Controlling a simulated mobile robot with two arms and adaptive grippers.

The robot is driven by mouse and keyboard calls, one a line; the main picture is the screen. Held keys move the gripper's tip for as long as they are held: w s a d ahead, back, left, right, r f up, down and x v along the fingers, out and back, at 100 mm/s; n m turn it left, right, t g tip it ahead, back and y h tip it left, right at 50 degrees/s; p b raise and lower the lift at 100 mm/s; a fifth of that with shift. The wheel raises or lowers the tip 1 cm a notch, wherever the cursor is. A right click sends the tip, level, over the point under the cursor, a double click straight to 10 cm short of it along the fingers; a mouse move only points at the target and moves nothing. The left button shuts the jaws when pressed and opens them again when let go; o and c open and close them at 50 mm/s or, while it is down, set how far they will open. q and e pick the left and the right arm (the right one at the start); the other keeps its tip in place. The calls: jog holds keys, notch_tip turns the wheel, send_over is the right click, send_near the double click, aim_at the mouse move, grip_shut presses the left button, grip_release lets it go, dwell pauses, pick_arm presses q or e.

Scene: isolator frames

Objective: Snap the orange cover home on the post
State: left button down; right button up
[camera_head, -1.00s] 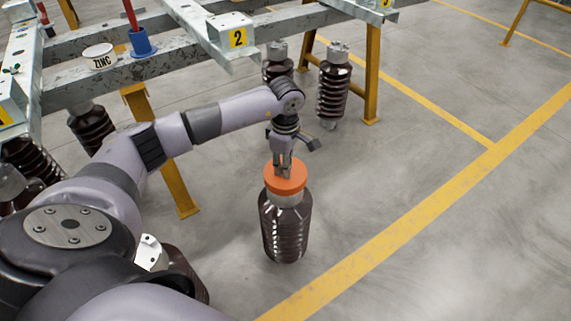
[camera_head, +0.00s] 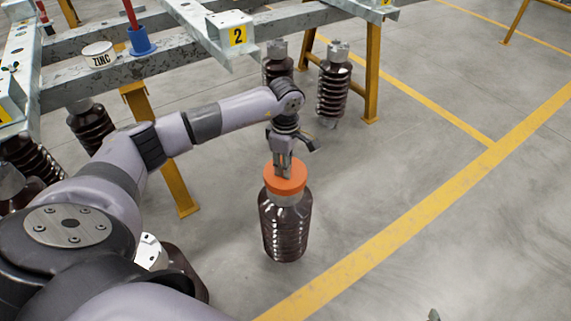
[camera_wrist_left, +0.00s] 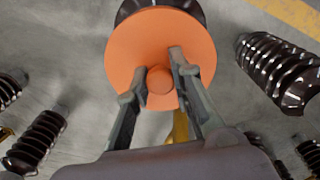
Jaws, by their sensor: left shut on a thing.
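The orange cover (camera_head: 286,182) is a round disc with a small central knob, which shows in the left wrist view (camera_wrist_left: 160,79). It sits at the top of a dark brown ribbed post (camera_head: 285,228) with a grey metal collar, standing upright on the floor. My left gripper (camera_head: 283,172) points down from above and is shut on the cover's knob, its two fingers on either side. Whether the cover is fully seated on the collar cannot be told. In the left wrist view the post (camera_wrist_left: 190,8) shows only a little behind the cover.
A grey steel frame (camera_head: 105,75) on yellow legs (camera_head: 372,75) stands at the back left. It carries a ZINC tub (camera_head: 99,55) and a blue holder (camera_head: 142,43). Other ribbed posts (camera_head: 334,85) are under it. The floor to the right is clear.

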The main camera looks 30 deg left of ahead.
pick_arm(q)
jog(key=shift+f, duration=0.2)
pick_arm(e)
jog(key=shift+w+a+r+t, duration=0.15)
jog(key=shift+w+r+t, duration=0.2)
jog(key=shift+w, duration=0.15)
pick_arm(q)
jog(key=shift+f, duration=0.1)
pick_arm(e)
jog(key=shift+w+a+r, duration=0.1)
jog(key=shift+w+r, duration=0.1)
jog(key=shift+w, duration=0.05)
pick_arm(q)
jog(key=shift+f+b, duration=0.2)
jog(key=shift+b, duration=0.15)
pick_arm(e)
jog(key=shift+w+a+r+t, duration=0.2)
jog(key=shift+w+r+t, duration=0.15)
jog(key=shift+w+t, duration=0.1)
pick_arm(q)
jog(key=shift+f, duration=0.3)
pick_arm(e)
jog(key=shift+w+a+r+t+y, duration=0.35)
jog(key=shift+w+r+t, duration=0.25)
jog(key=shift+w+r, duration=0.1)
jog(key=shift+r, duration=0.1)
